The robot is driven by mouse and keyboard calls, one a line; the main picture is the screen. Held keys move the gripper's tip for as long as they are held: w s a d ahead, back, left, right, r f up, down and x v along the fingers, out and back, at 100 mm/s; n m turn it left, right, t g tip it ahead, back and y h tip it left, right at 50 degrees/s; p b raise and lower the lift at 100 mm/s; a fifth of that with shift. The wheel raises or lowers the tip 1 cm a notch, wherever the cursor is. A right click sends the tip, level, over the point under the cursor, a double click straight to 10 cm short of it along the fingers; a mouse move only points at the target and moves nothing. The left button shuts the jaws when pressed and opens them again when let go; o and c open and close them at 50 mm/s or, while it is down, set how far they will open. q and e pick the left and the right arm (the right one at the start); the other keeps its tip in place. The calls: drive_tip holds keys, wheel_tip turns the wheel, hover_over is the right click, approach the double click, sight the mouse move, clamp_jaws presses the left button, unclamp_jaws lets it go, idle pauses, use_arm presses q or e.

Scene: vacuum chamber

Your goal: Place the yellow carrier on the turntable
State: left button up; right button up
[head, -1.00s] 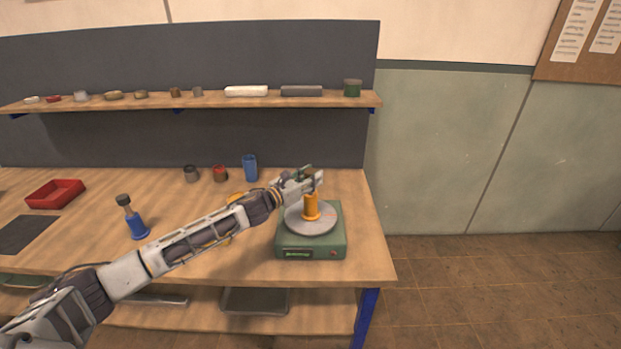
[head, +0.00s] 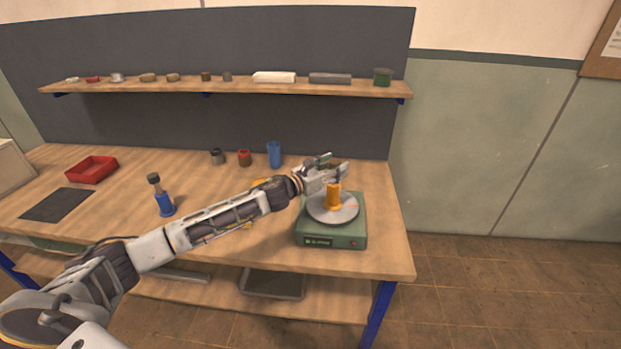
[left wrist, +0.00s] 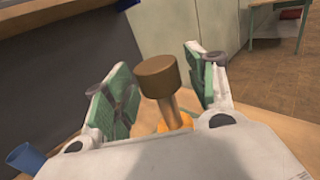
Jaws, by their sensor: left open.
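The yellow carrier (head: 333,196) stands upright on the grey disc of the turntable (head: 347,214), which has a green base. In the left wrist view its brown cylindrical knob (left wrist: 160,78) and thin stem rise from an orange-yellow body (left wrist: 172,123). My left gripper (head: 335,164) is at the carrier's top. In the left wrist view the green-padded fingers of the left gripper (left wrist: 156,60) are spread wide, one on each side of the knob, with a visible gap to each. The gripper hides the knob in the head view. My right gripper is not in view.
A blue carrier-like piece with a dark top (head: 163,197) stands left of my arm. A red tray (head: 92,169), a dark mat (head: 58,204), small jars and a blue cup (head: 274,154) are on the bench. Yellow parts are partly hidden behind my arm. A shelf (head: 225,86) runs above.

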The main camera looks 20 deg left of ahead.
use_arm(q)
drive_tip(key=b+v, duration=0.2)
drive_tip(key=v, duration=0.9)
drive_tip(key=shift+b, duration=0.4)
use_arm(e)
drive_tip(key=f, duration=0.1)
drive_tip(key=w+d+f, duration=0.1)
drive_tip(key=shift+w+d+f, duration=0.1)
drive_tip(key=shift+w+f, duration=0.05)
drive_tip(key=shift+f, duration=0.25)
use_arm(q)
drive_tip(key=shift+s+a, duration=0.1)
drive_tip(key=shift+s, duration=0.05)
